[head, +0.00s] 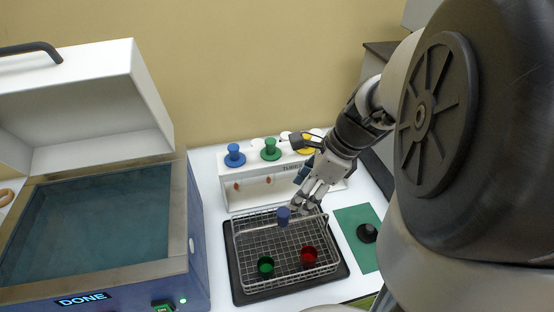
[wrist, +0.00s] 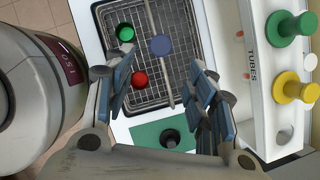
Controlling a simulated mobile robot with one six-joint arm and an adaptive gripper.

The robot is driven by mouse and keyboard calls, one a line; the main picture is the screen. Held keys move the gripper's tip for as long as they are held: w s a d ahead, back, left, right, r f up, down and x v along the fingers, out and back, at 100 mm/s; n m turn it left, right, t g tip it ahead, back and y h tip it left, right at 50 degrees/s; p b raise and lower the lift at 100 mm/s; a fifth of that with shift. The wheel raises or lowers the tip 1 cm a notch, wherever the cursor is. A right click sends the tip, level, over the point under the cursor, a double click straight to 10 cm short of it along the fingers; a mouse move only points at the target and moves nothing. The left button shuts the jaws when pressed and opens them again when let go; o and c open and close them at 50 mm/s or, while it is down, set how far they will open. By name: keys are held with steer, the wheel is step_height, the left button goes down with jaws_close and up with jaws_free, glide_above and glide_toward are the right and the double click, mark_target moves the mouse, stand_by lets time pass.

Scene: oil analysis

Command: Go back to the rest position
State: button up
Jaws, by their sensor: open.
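My gripper (head: 302,207) is above the back right part of the wire basket (head: 243,262), pointing down and left. In the wrist view its two fingers (wrist: 156,74) are spread wide with nothing between them. A blue-capped piece (head: 283,216) is at the basket's back part, just off the fingertips; it also shows in the wrist view (wrist: 160,44), apart from both fingers. A green-topped piece (head: 265,266) and a red-topped piece (head: 308,256) are in the basket's front part. How the blue piece is supported is hard to tell.
A white tube rack (head: 232,194) with blue, green and yellow knobs stands behind the basket. A dark tray (head: 243,296) lies under the basket. A green mat (head: 350,222) with a black knob (head: 367,233) lies right. A lidded bath (head: 95,225) reading DONE stands open at left.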

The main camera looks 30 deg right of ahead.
stand_by(0.4)
steer(key=w+a+r+n+t+h+b, duration=0.1)
steer(key=w+a+r+n, duration=0.15)
steer(key=a+n, duration=0.3)
steer(key=w+a+r+n+h, duration=0.1)
steer(key=a+r+n, duration=0.25)
steer(key=n, duration=0.35)
steer(key=s+a+n+h+p, duration=0.1)
steer(key=s+a+n, duration=0.4)
steer(key=s+n, duration=0.8)
steer(key=shift+s+n, duration=0.4)
steer(key=shift+n, duration=0.15)
steer(key=shift+c, duration=0.5)
